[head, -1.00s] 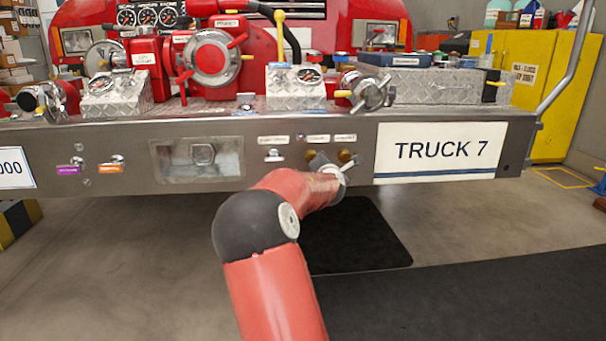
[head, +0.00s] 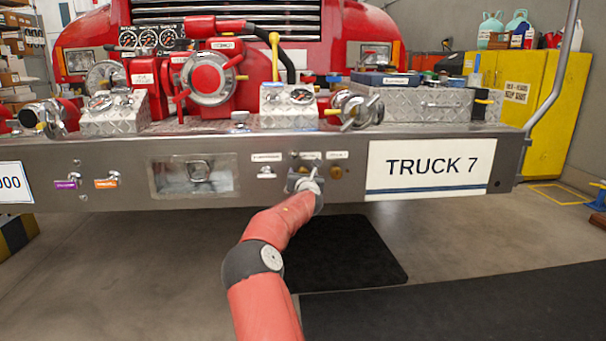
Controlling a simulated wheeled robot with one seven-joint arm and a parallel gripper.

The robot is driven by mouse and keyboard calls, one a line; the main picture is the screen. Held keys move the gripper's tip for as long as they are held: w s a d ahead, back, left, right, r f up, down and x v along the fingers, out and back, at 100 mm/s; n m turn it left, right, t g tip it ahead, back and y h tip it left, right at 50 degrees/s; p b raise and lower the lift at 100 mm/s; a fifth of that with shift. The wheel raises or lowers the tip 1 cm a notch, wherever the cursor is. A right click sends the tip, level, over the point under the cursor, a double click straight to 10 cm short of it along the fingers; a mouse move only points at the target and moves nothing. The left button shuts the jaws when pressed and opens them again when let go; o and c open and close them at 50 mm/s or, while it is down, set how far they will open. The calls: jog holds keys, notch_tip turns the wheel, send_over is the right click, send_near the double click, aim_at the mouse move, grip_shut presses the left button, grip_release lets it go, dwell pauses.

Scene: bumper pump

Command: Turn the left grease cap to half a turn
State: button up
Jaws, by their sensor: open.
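The bumper panel has a row of small fittings under white labels. A brass cap (head: 336,172), the right one, shows just right of my gripper. The left grease cap is hidden, or nearly so, behind my gripper, below the middle label (head: 308,155). My gripper (head: 304,180) is open at the bumper face, in front of the left cap's place. Whether its fingers are around or touching the cap cannot be told. The cap's turn angle cannot be seen.
A small silver valve (head: 266,172) sits left of my gripper. The TRUCK 7 plate (head: 430,168) is to the right. A capped outlet with handles (head: 356,109) juts out above on the bumper deck. The floor below and in front is free, with dark mats (head: 345,252).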

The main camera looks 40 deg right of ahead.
jog(key=shift+w+d, duration=0.15)
jog(key=shift+w, duration=0.05)
jog(key=c, duration=1)
jog(key=shift+m, duration=0.3)
